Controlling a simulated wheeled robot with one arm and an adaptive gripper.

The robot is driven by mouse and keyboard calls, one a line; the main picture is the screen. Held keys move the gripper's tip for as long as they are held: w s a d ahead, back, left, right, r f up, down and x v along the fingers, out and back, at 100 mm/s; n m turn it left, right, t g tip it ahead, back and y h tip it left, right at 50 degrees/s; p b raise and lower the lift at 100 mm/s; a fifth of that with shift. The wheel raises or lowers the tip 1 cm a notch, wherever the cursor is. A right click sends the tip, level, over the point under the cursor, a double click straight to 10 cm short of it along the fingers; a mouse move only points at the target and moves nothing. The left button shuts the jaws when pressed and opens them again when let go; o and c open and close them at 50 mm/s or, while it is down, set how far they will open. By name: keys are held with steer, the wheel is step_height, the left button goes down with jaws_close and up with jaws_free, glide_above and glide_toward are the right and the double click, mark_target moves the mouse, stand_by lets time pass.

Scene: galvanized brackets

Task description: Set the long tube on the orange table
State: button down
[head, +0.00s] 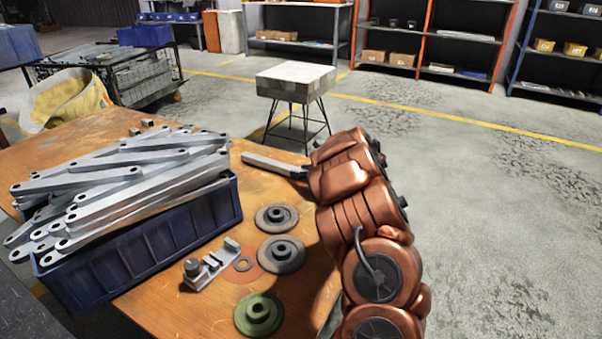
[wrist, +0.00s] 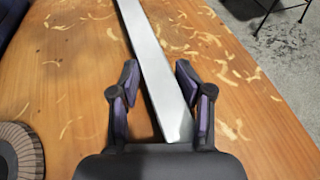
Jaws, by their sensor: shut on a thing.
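The long tube is a straight grey metal bar (wrist: 150,60). It runs away from my gripper (wrist: 158,82) in the wrist view, between the two dark fingers with purple pads. My gripper is shut on it near its close end. In the head view the tube (head: 272,163) sticks out to the left of my copper-coloured arm, low over the far part of the orange wooden table (head: 150,310). I cannot tell whether it touches the wood. My fingers are mostly hidden behind my arm there. The table top (wrist: 70,110) also shows under the tube, with wood shavings on it.
A dark blue bin (head: 150,250) heaped with grey bars (head: 120,185) stands on the table's left. Grey discs (head: 282,253), a green disc (head: 258,314) and a small metal fixture (head: 212,265) lie before my arm. A pale-topped stool (head: 297,80) stands beyond the table.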

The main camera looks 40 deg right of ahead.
steer(key=c, duration=0.5)
jaws_free()
steer(key=shift+b+v, duration=1.4)
steer(key=shift+v, duration=4.6)
steer(key=shift+a, duration=0.1)
